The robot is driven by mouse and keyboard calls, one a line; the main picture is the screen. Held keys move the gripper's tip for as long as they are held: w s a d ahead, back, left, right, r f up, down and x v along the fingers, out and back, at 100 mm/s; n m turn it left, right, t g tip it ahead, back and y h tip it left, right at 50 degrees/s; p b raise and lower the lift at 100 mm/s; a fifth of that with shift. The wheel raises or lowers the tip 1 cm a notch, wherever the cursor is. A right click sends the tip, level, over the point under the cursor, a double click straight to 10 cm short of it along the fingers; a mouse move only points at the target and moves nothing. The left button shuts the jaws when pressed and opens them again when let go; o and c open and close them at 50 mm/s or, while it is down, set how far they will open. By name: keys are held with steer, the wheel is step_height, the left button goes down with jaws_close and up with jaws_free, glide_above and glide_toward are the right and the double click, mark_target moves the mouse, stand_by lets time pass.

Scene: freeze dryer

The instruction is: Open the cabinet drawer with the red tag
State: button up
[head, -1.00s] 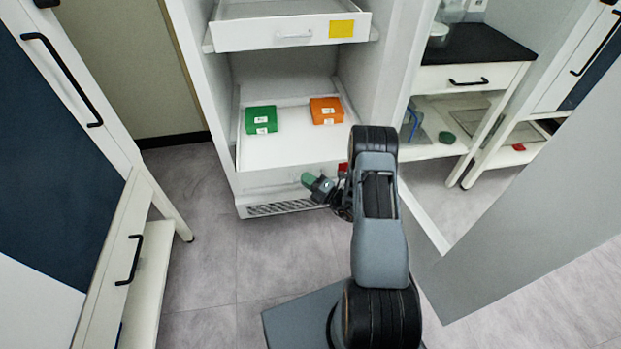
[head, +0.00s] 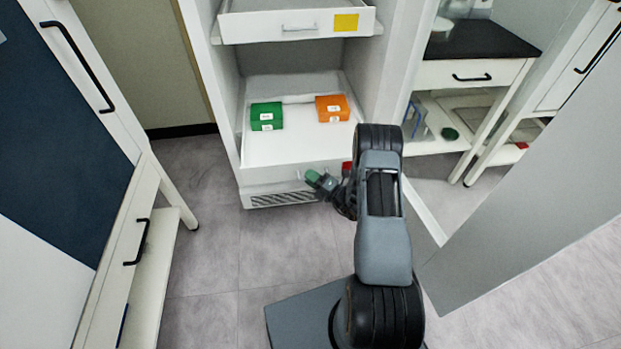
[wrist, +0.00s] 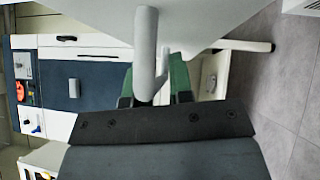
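The lower drawer (head: 290,155) of the white cabinet carries a small red tag (head: 346,169) on its front, partly hidden by my arm. This drawer stands pulled out, with a green box (head: 266,116) and an orange box (head: 332,108) inside. My gripper (head: 318,180) is at the drawer front, just left of the red tag. In the wrist view a white bar handle (wrist: 146,50) lies between the green fingers of my gripper (wrist: 155,88), which appear shut on it. The exact finger contact is partly hidden.
An upper drawer with a yellow tag (head: 345,22) sits above. A large grey panel (head: 530,200) stands on the right. A white-and-blue cabinet (head: 60,150) is close on the left. Grey floor (head: 200,265) lies clear between it and my base.

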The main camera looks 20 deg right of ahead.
steer(key=shift+s, duration=0.1)
steer(key=p+v, duration=0.2)
steer(key=v, duration=1.1)
steer(key=shift+s+d, duration=0.25)
